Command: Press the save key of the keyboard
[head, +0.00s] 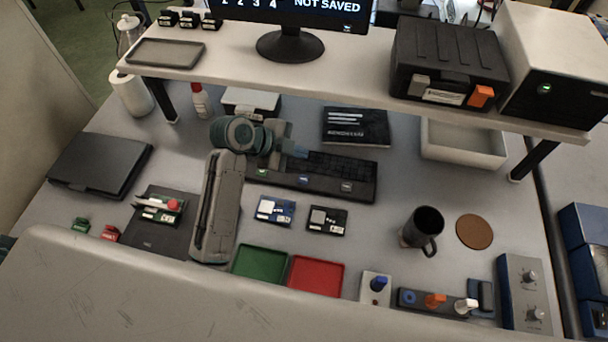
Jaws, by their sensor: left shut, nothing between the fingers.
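The black keyboard (330,172) lies on the grey table below the shelf. Several small labelled keys show along its front edge, one with a green mark (262,171), but the labels are too small to read. My left gripper (299,151) is shut and empty, over the keyboard's back left part. I cannot tell whether its tips touch the keys. My left wrist hides the keyboard's left end. The monitor (290,44) on the shelf reads "NOT SAVED". My right gripper is not in view.
The white shelf (340,82) spans the back above the keyboard. A black book (356,126) lies behind the keyboard. A black mug (424,228) stands to the right, near a brown coaster (474,231).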

